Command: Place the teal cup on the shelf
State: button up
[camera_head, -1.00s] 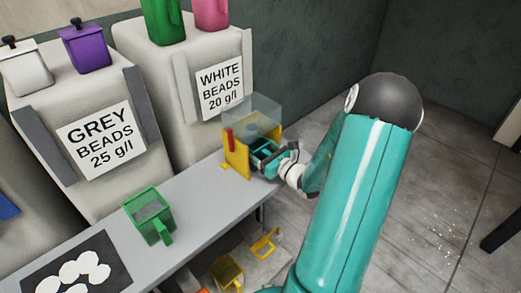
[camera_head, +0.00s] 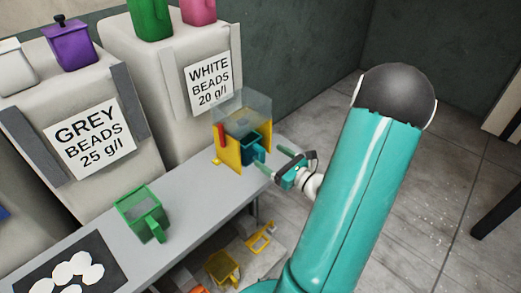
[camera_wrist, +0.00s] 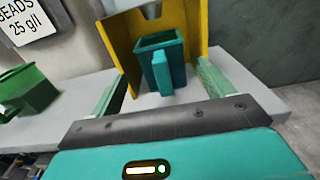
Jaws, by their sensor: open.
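The teal cup (camera_head: 251,147) stands upright inside the yellow holder (camera_head: 229,153) with a clear top, on the grey shelf. In the wrist view the teal cup (camera_wrist: 160,62) has its handle facing me, and yellow walls (camera_wrist: 126,50) flank it. My gripper (camera_head: 263,168) is open and empty in front of the holder. In the wrist view the fingers of my gripper (camera_wrist: 158,88) are spread wide to either side of the cup's handle, with a gap between them and the cup.
A green cup (camera_head: 141,214) stands on the grey shelf (camera_head: 190,205) to the left. A dark mat (camera_head: 30,275) with white pieces lies farther left. Bead containers labelled grey (camera_head: 88,138) and white (camera_head: 208,84) stand behind. Yellow cups (camera_head: 222,268) sit below the shelf.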

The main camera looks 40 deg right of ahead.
jog(key=a+r+n+g+y, duration=0.3)
jog(key=a+n+g+y, duration=0.25)
jog(key=a+n, duration=0.55)
jog(key=a+r+n+g+y, duration=0.35)
jog(key=a+n+g, duration=0.4)
jog(key=a, duration=0.65)
jog(key=s+a+r+n+h, duration=0.6)
jog(key=r+n+h, duration=0.3)
jog(key=n, duration=0.8)
jog(key=shift+s+a+r+t+h, duration=0.2)
jog(key=shift+s+r+t+h, duration=0.1)
jog(key=shift+s+r, duration=0.4)
